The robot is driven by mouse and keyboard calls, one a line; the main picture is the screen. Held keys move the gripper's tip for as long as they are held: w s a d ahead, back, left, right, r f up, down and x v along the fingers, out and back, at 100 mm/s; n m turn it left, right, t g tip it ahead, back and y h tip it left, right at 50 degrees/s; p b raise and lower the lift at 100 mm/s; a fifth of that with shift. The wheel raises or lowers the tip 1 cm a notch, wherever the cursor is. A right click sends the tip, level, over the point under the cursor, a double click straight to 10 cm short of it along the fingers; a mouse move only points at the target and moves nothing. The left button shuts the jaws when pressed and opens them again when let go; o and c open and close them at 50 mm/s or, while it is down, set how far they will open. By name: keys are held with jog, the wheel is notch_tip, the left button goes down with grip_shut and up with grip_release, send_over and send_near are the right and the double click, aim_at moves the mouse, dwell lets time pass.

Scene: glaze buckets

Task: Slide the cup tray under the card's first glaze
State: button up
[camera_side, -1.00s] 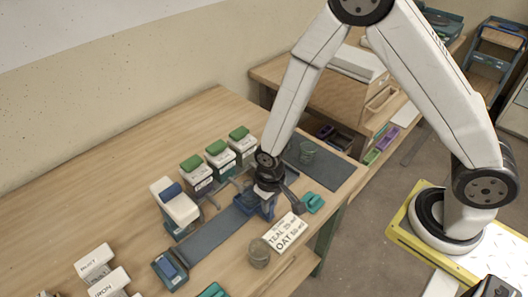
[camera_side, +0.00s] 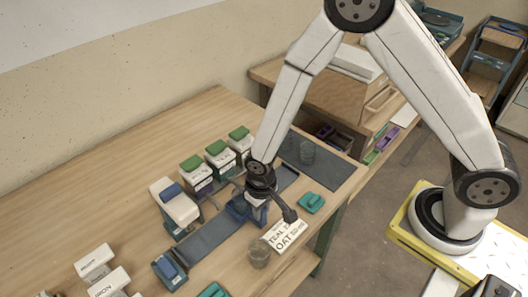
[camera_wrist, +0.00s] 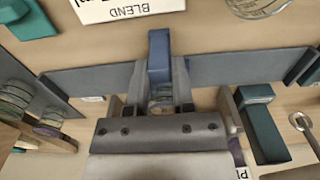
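The blue cup tray (camera_side: 238,212) sits on a dark grey rail (camera_side: 208,238). My gripper (camera_side: 252,200) is down at the tray; in the wrist view the fingers (camera_wrist: 160,98) close on either side of its blue upright part (camera_wrist: 159,58). Something clear, perhaps a cup, shows partly between the fingers. Three green-lidded glaze buckets (camera_side: 197,172) (camera_side: 218,153) (camera_side: 241,138) stand behind the rail. Their labels are too small to read.
A white unit with a blue top (camera_side: 176,208) stands left of the buckets. A teal object (camera_side: 311,203) lies near the front edge. White labelled blocks (camera_side: 103,273) are at lower left.

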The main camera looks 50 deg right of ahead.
jog(key=shift+o, duration=1.1)
jog(key=shift+r, duration=3.45)
jog(key=s+d+r+t, duration=0.1)
jog(key=s+d+r, duration=0.1)
jog(key=d+r, duration=0.2)
jog(key=s+d+r+t, duration=0.1)
jog(key=s+d+r, duration=0.2)
jog(key=d, duration=0.7)
jog(key=shift+s+r+t, duration=0.3)
jog(key=shift+s+r, duration=0.05)
jog(key=shift+r, duration=0.55)
